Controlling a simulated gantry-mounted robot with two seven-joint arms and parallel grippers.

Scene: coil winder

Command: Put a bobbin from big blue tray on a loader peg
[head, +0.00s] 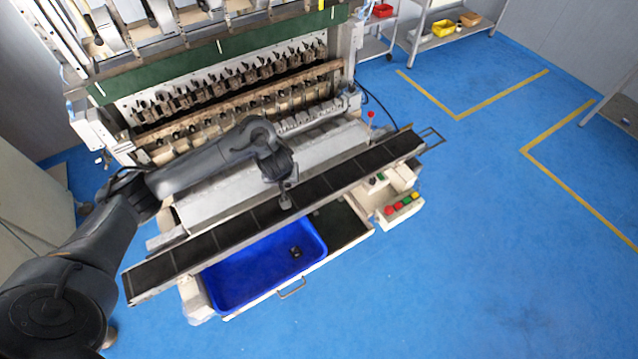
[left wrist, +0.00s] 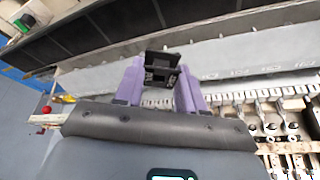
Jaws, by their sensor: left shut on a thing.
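My left gripper (head: 286,198) hangs over the long black-topped rail in front of the machine in the head view. In the left wrist view its two purple fingers (left wrist: 160,84) are shut on a black bobbin (left wrist: 161,62), which sits between their tips. In the head view the held bobbin is too small to make out clearly. The big blue tray (head: 240,275) lies below and in front of the rail, with a small dark item, likely bobbins, (head: 296,252) near its right end. Loader pegs cannot be told apart with certainty. My right gripper is not in view.
The black-topped rail (head: 235,228) runs diagonally between tray and machine. The winder (head: 240,85) has rows of metal fittings behind it. A red-knobbed lever (head: 371,115) stands near the rail's right end. A button panel (head: 400,208) is at right. Blue floor lies clear at right.

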